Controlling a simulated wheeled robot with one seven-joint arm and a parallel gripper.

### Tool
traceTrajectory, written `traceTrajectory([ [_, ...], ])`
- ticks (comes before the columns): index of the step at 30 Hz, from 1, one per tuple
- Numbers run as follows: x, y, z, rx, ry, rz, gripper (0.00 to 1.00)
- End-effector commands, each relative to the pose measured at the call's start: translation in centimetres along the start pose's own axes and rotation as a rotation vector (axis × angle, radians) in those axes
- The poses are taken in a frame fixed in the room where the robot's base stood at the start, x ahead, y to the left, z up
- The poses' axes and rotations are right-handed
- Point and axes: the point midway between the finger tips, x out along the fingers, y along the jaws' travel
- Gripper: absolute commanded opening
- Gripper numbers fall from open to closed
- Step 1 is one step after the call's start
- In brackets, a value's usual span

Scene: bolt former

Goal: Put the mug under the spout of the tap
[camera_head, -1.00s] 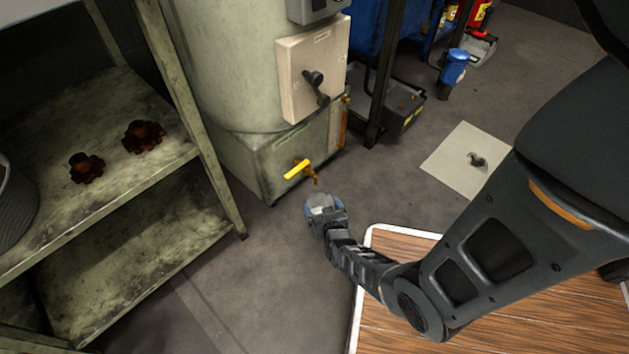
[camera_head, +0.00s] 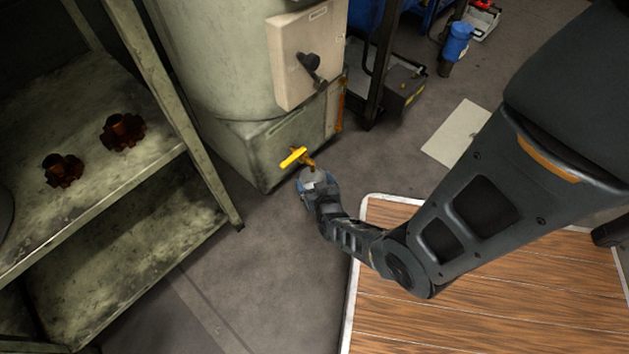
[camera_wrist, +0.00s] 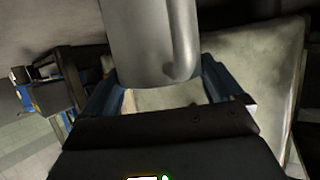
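The mug is a grey metal cylinder with a handle, large in the wrist view (camera_wrist: 140,45) and small in the head view (camera_head: 312,178). My gripper (camera_head: 308,190) is shut on it; the blue fingers (camera_wrist: 165,92) sit on both sides of the mug. The mug is held off the floor. The tap has a yellow handle (camera_head: 293,157) and a brownish spout (camera_head: 309,163), low on the pale green machine. In the head view the mug is just below the spout; whether it is directly under it I cannot tell. The tap is not recognisable in the wrist view.
The machine base (camera_head: 262,158) stands close behind the mug. A metal shelf (camera_head: 185,130) with two rusty parts (camera_head: 62,170) is on the left. A wooden platform (camera_head: 480,305) lies at the lower right. The grey floor (camera_head: 250,265) between shelf and platform is clear.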

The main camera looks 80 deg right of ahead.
Motion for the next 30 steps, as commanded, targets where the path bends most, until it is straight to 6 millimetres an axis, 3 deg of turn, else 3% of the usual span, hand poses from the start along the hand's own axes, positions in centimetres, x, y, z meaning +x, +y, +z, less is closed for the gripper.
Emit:
traceTrajectory([
  [12, -0.2, 0.0, -0.2, 0.000, -0.001, -0.001, 1.00],
  [24, -8.2, 0.0, -0.5, 0.000, -0.003, -0.001, 1.00],
  [30, -11.1, 0.0, -0.4, -0.001, -0.002, -0.001, 1.00],
])
